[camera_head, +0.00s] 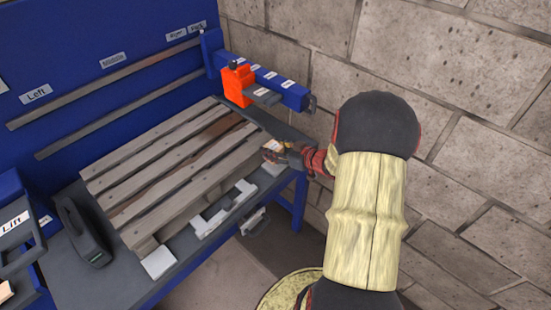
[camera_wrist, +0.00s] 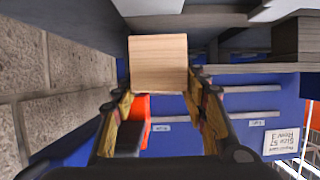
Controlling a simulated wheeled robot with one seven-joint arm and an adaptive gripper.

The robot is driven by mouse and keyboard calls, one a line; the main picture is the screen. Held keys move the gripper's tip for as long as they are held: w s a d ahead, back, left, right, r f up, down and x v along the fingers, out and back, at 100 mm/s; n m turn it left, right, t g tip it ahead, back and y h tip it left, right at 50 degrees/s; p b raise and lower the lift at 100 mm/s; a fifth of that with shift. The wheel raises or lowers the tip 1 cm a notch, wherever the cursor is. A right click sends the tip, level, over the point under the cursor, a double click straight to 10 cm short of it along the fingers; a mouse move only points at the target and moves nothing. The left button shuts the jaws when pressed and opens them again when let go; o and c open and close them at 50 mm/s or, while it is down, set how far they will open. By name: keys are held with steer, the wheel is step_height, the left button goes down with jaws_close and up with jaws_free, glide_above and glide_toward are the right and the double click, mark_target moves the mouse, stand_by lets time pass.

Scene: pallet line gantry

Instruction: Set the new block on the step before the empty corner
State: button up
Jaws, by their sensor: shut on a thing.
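My gripper (camera_head: 278,154) is at the right corner of the slatted wooden pallet (camera_head: 165,165) in the head view. It is shut on a pale wooden block (camera_wrist: 158,63), which fills the space between the fingertips in the wrist view. In the head view the block (camera_head: 271,147) is small and partly hidden by the fingers. A white plate (camera_head: 276,166) lies just below my gripper, and I cannot tell whether the block touches it. Another white plate (camera_head: 159,262) is at the pallet's near corner. A white notched piece (camera_head: 223,209) lies along the pallet's front side between them.
The pallet stands on a blue bench with a dark top (camera_head: 100,285). An orange device (camera_head: 238,84) sits on a labelled blue rail (camera_head: 290,93) behind my gripper. A brick wall (camera_head: 460,110) is close on the right. A dark tool (camera_head: 82,232) lies left of the pallet.

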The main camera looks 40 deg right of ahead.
steer(key=shift+w+d+f, duration=0.15)
steer(key=shift+d+f, duration=0.4)
steer(key=shift+f, duration=0.15)
steer(key=shift+f+b, duration=1.2)
steer(key=shift+f, duration=0.25)
steer(key=shift+f, duration=0.1)
steer(key=shift+f, duration=0.1)
steer(key=o, duration=1.1)
steer(key=shift+c, duration=0.2)
steer(key=shift+o, duration=0.6)
